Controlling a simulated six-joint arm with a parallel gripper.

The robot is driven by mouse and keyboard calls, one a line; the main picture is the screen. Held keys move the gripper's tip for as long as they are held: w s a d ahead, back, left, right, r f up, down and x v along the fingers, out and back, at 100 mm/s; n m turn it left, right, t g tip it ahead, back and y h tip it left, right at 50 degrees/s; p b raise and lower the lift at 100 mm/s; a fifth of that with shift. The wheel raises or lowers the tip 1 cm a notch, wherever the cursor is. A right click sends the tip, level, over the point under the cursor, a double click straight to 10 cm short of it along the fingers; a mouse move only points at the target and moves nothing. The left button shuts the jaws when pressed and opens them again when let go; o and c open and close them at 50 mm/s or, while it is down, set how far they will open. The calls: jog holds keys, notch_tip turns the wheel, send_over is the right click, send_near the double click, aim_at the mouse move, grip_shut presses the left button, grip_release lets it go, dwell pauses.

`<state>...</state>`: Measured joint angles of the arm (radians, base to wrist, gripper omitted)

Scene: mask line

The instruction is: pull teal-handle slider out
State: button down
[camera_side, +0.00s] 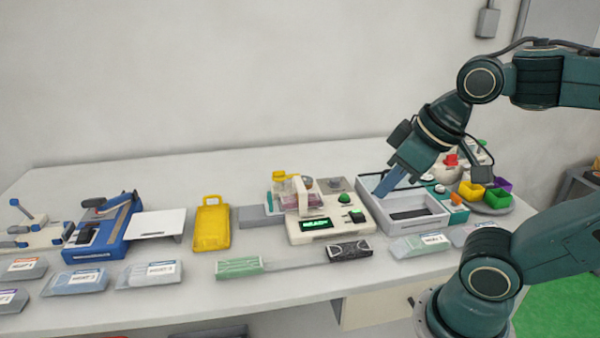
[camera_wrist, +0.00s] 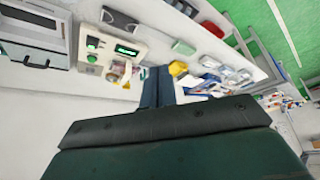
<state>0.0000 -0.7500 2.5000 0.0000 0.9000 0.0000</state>
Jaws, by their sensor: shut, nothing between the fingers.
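I cannot make out a teal-handled slider for certain in either view. A white machine (camera_side: 322,229) with a lit green display and green button stands mid-table; it also shows in the wrist view (camera_wrist: 97,56). My gripper (camera_side: 382,194) points down and left above the grey open-topped box (camera_side: 436,219) right of the machine. Its fingers (camera_wrist: 158,74) are together, with nothing seen between them. I cannot tell whether the tips touch the box. In the wrist view, the grey box (camera_wrist: 60,62) has a dark handle on its side.
A pale green block (camera_side: 240,267) and a black patterned block (camera_side: 348,250) lie along the front, joined by a thin strip. A yellow tray (camera_side: 212,228) and blue device (camera_side: 104,226) stand left. Coloured cups (camera_side: 497,196) sit at right. The table's back left is clear.

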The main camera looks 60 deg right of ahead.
jog(key=c, duration=2.2)
grip_release()
jog(key=c, duration=1.5)
grip_release()
jog(key=shift+w+r, duration=0.1)
jog(key=w+d+r+m+g, duration=0.1)
jog(key=w+d+r+m, duration=0.1)
jog(key=w, duration=0.7)
jog(key=w+d+r+m+g, duration=0.1)
jog(key=w+d+m, duration=0.15)
jog(key=w, duration=0.65)
jog(key=w+d+f+m, duration=0.1)
jog(key=w+d+f, duration=0.2)
jog(key=w, duration=0.2)
jog(key=w+d+f+m+g+y, duration=0.1)
jog(key=w+d+f+m, duration=0.1)
jog(key=w+d+f, duration=0.1)
jog(key=w+d+f+m+g, duration=0.1)
jog(key=w+d+f, duration=0.2)
jog(key=w, duration=0.4)
jog(key=shift+d+f+m+y, duration=0.3)
jog(key=shift+d+f+m, duration=0.1)
jog(key=shift+d, duration=0.4)
jog(key=shift+f, duration=0.15)
